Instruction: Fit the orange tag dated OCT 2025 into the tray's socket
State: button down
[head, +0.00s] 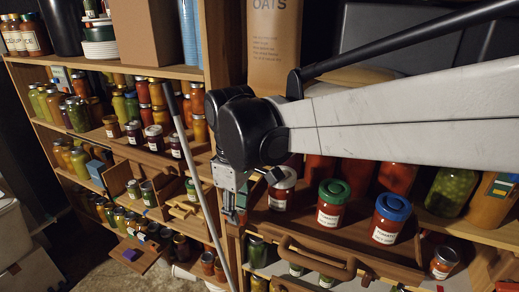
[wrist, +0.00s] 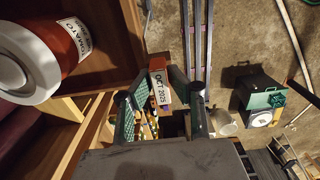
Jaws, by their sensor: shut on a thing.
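The orange tag (wrist: 159,87) sits between the finger pads of my gripper (wrist: 160,105) in the wrist view. Its white label reads OCT 2025 and faces the camera, with the text running lengthwise. My gripper is shut on it. In the head view my gripper (head: 232,208) hangs below the black wrist joint, left of the brown tray (head: 322,262) with a curved front handle; the tag cannot be made out there. The tray holds jars with white, green and blue lids. I cannot make out the tray's socket in either view.
In the wrist view a tomato jar (wrist: 45,52) stands close at left by a wooden edge. Green-lid (head: 331,203) and blue-lid (head: 390,217) jars stand in the tray. Shelves of jars (head: 150,115) fill the left. A grey pole (head: 196,185) stands beside my gripper.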

jog(key=shift+f, duration=0.3)
jog(key=c, duration=1.6)
grip_release()
jog(key=shift+o, duration=0.2)
notch_tip(320, 180, up, 12)
